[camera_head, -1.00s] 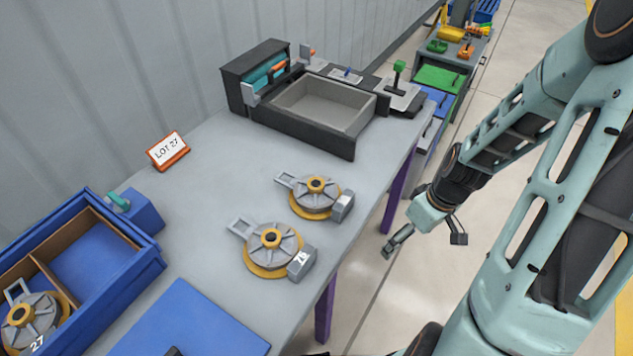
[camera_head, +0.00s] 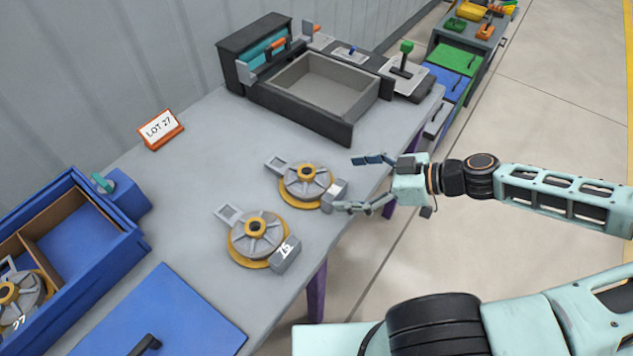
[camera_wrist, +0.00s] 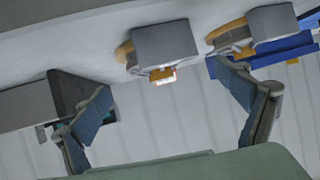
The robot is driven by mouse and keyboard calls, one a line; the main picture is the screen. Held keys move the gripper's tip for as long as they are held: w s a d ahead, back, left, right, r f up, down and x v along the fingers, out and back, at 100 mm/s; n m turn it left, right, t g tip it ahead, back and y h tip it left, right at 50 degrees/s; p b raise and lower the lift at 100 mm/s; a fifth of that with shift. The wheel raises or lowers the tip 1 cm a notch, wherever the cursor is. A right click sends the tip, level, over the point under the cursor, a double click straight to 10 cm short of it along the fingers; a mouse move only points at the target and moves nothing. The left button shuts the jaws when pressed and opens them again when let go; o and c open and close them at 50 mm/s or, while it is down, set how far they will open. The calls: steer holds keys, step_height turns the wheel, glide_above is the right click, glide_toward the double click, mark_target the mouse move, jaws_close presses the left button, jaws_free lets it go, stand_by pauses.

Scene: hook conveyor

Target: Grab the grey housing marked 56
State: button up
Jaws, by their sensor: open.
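Two grey housings with yellow rings lie on the grey table in the head view. The far housing (camera_head: 305,181) has a grey block on its right side, and no number is readable on it. The near housing (camera_head: 256,236) has a white two-digit number on its block, which looks like 75 or 76. My gripper (camera_head: 356,183) is open and empty, just right of the far housing, its fingers pointing left towards it. In the wrist view the far housing's block (camera_wrist: 165,42) shows between and beyond the open fingers (camera_wrist: 165,100). No mark 56 is readable.
A blue divided crate (camera_head: 85,245) at left holds a housing marked 27 (camera_head: 18,297). A blue lid-like panel (camera_head: 165,315) lies in front. A LOT 27 sign (camera_head: 161,129) stands behind. A dark-rimmed grey bin (camera_head: 325,90) is at the back. The table between is clear.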

mark_target(315, 175)
steer(key=shift+w+d+r+y, duration=0.1)
steer(key=shift+w+r+y, duration=0.25)
steer(key=shift+r, duration=0.15)
steer(key=shift+t, duration=0.4)
steer(key=x, duration=0.5)
steer(key=shift+w+a, duration=0.1)
steer(key=shift+a, duration=0.15)
steer(key=p+x, duration=0.1)
steer(key=x, duration=0.2)
steer(key=shift+a, duration=0.5)
steer(key=shift+w+a+f+p, duration=0.25)
steer(key=shift+a+f+p, duration=0.05)
steer(key=shift+a, duration=0.25)
steer(key=c, duration=1.5)
steer(key=shift+c, duration=0.9)
steer(key=shift+r, duration=0.15)
